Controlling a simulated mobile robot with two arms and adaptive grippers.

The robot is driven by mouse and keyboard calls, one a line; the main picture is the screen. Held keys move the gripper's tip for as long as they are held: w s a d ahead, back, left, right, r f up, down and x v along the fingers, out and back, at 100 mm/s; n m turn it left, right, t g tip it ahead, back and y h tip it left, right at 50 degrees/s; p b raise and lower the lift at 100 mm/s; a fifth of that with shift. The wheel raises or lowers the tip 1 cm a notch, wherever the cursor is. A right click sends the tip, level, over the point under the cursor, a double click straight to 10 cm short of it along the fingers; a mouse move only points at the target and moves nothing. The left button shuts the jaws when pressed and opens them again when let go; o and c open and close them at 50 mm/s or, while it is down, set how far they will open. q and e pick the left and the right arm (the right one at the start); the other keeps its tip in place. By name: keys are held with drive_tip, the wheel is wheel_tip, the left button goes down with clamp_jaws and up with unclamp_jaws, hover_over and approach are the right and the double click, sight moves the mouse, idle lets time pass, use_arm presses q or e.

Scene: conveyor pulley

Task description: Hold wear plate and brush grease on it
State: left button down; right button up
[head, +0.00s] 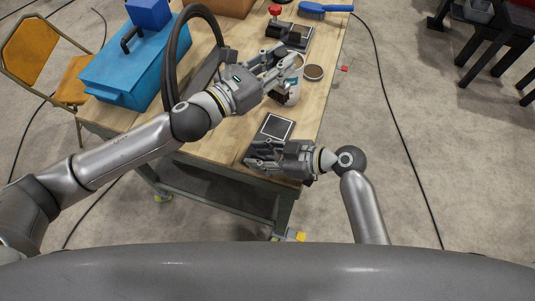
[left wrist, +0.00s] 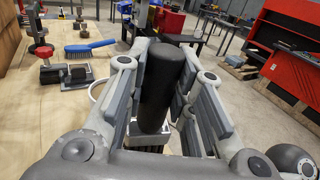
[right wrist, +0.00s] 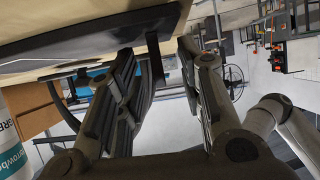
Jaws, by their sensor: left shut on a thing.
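The wear plate (head: 276,126) is a dark square with a pale border, lying near the table's front edge. It also shows as a dark slab in the right wrist view (right wrist: 90,35). My right gripper (head: 252,160) is at its near side; its fingers (right wrist: 160,75) are apart, with a dark edge piece between them, and contact cannot be told.
A red-knobbed fixture (head: 290,35) and blue-handled brush (head: 325,9) are at the table's far end. A blue toolbox (head: 130,65) and black ring (head: 172,60) are at the left.

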clamp_jaws()
idle(3.0)
